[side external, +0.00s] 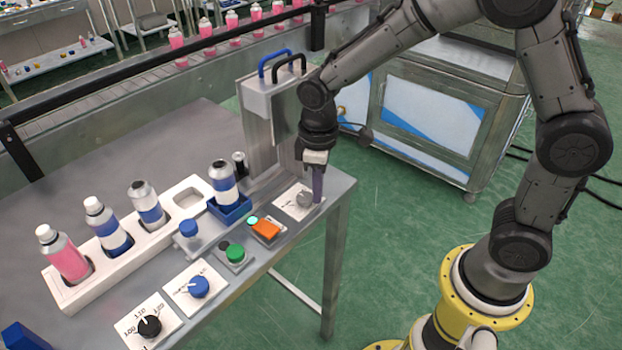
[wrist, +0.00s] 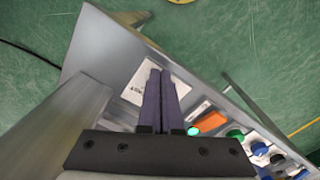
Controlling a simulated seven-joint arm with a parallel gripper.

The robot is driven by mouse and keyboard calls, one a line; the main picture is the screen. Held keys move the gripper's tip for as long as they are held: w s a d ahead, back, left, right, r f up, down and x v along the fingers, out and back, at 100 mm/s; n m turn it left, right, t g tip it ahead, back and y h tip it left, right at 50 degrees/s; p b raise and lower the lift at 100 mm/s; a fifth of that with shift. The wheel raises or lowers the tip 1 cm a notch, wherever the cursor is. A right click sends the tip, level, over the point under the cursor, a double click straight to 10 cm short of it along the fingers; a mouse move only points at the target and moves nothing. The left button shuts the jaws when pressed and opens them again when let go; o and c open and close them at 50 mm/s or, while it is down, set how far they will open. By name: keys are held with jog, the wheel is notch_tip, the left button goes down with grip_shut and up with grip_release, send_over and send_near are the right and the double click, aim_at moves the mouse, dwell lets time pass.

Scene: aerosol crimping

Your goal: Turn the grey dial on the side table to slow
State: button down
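The grey dial (side external: 304,199) sits on a white label plate (side external: 291,203) near the corner of the metal side table, in the side view. My gripper (side external: 318,200) points down just right of the dial, its purple fingers very close to it; I cannot tell whether they touch. In the wrist view the two fingers of my gripper (wrist: 161,73) lie together with nothing visible between them. There the label plate (wrist: 137,84) shows beside the fingers, and the dial is hidden. The lettering and the dial's setting are too small to read.
A metal column with blue and black handles (side external: 281,64) stands behind the dial. An orange block (side external: 266,229), a green knob (side external: 235,252), a blue dial (side external: 199,287) and a black dial (side external: 150,326) line the table edge. A white rack (side external: 187,199) holds cans.

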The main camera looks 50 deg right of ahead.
jog(key=shift+w+d+r, duration=0.1)
jog(key=shift+w+d, duration=0.05)
jog(key=shift+w, duration=0.25)
jog(key=shift+d, duration=0.15)
jog(key=shift+s+d, duration=0.2)
jog(key=shift+s, duration=0.05)
notch_tip(320, 180, up, 6)
jog(key=shift+s+f, duration=0.1)
dwell(0.6)
jog(key=shift+s+a+f, duration=0.15)
jog(key=shift+a+f, duration=0.1)
jog(key=shift+f, duration=0.75)
jog(key=shift+s+a+f, duration=0.15)
jog(key=shift+a+f, duration=0.1)
jog(key=shift+f, duration=0.75)
jog(key=shift+s+a+f, duration=0.15)
jog(key=shift+a+f, duration=0.1)
jog(key=shift+f, duration=0.75)
